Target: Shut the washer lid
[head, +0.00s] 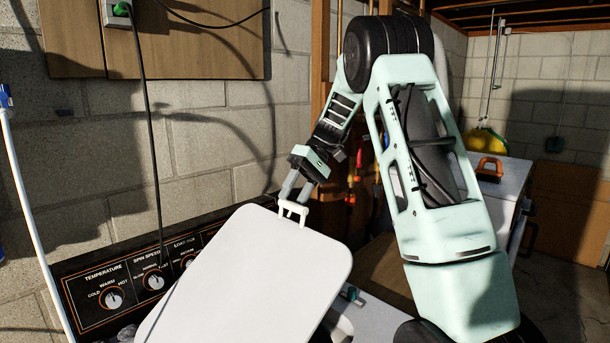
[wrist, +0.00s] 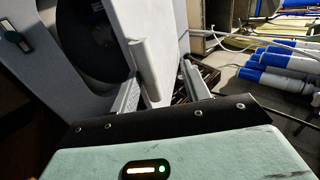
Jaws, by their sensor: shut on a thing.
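The washer lid (head: 245,280) is a white panel with rounded corners. It is raised and tilted in front of the washer's black control panel (head: 130,285) in the head view. My gripper (head: 293,209) is at the lid's upper edge, with its light fingers shut on that edge. In the wrist view the lid (wrist: 158,30) stands between the fingers, and my gripper (wrist: 162,88) straddles it. The dark round washer opening (wrist: 85,40) shows to the left of the lid. The lid hides most of the washer top in the head view.
A block wall with a wooden board (head: 180,45) stands behind the washer. A white hose (head: 30,190) and a black cord (head: 150,140) hang at left. Several blue-and-white objects (wrist: 275,65) lie to the right in the wrist view. A white appliance (head: 500,195) stands at the right rear.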

